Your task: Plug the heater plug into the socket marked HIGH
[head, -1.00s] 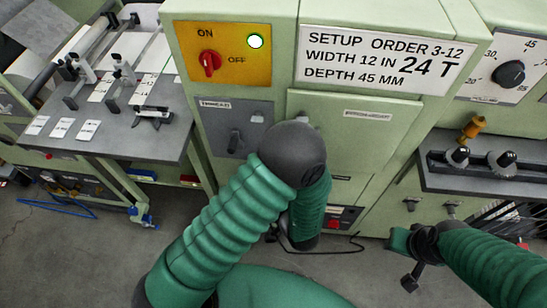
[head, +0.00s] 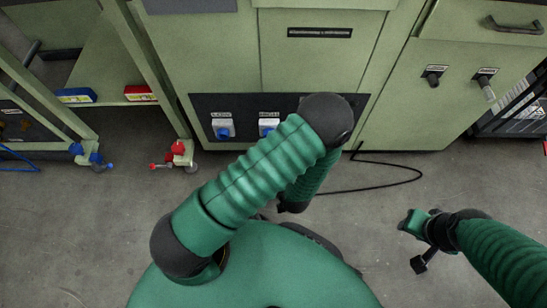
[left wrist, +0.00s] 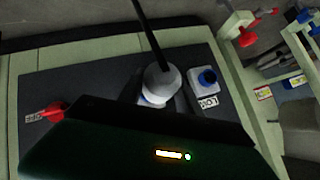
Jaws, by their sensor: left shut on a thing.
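In the left wrist view my left gripper (left wrist: 161,97) is shut on the white heater plug (left wrist: 162,82), with its black cable (left wrist: 148,32) running up. The plug is in front of a white and blue socket, mostly hidden behind it; I cannot tell whether it is seated. Beside it is a free socket (left wrist: 203,79) with a blue face, marked LOW. In the head view the LOW socket (head: 223,129) and the second socket (head: 268,126) sit on the dark panel; the second label is too blurred to read.
A red switch (left wrist: 50,112) is on the panel in the left wrist view. A black cable (head: 400,166) lies on the floor. A machine leg with a red and white foot (head: 180,156) stands left of the panel. Floor before the cabinet is mostly clear.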

